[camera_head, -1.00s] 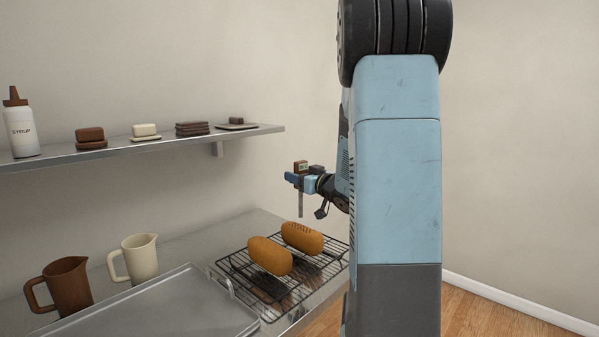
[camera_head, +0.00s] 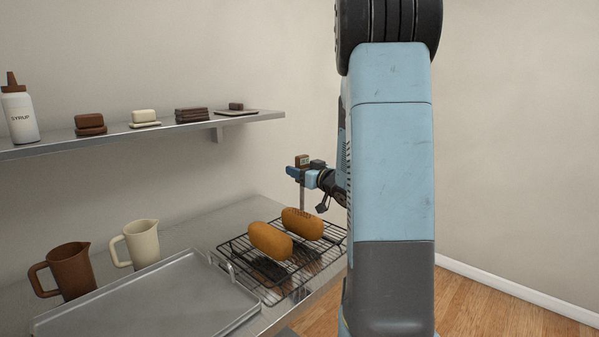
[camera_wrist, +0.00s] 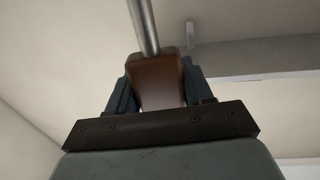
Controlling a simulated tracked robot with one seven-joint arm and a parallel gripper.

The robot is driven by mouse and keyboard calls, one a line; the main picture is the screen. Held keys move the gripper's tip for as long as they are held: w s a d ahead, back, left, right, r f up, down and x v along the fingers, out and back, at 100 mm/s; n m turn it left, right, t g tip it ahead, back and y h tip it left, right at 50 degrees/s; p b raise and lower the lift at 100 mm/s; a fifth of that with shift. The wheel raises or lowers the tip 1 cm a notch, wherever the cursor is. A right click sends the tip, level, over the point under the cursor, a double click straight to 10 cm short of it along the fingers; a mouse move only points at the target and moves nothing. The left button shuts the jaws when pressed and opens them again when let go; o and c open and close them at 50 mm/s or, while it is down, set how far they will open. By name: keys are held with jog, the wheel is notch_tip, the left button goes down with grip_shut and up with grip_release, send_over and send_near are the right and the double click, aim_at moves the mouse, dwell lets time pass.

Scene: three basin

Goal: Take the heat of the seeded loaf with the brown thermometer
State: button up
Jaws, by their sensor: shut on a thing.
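My gripper (camera_head: 298,173) is shut on the brown thermometer (camera_head: 302,161), which is upright with its thin metal probe pointing down. In the wrist view the thermometer's brown body (camera_wrist: 157,82) sits between the fingers, with the grey probe (camera_wrist: 143,25) running out from it. Two brown loaves lie on a black wire rack. The farther loaf (camera_head: 303,224) has small dark marks on top, perhaps seeds; the nearer loaf (camera_head: 270,241) looks plainer. The probe's lower end is close above the farther loaf; I cannot tell whether it touches.
The wire rack (camera_head: 232,247) stands on a metal counter beside a tray (camera_head: 150,300). A brown jug (camera_head: 70,272) and a cream jug (camera_head: 141,243) stand at left. A wall shelf (camera_head: 150,132) holds a syrup bottle (camera_head: 20,115) and several small blocks.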

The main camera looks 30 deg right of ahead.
jog(key=shift+f, duration=0.65)
dwell(1.8)
jog(key=shift+r, duration=0.1)
jog(key=shift+r, duration=3.45)
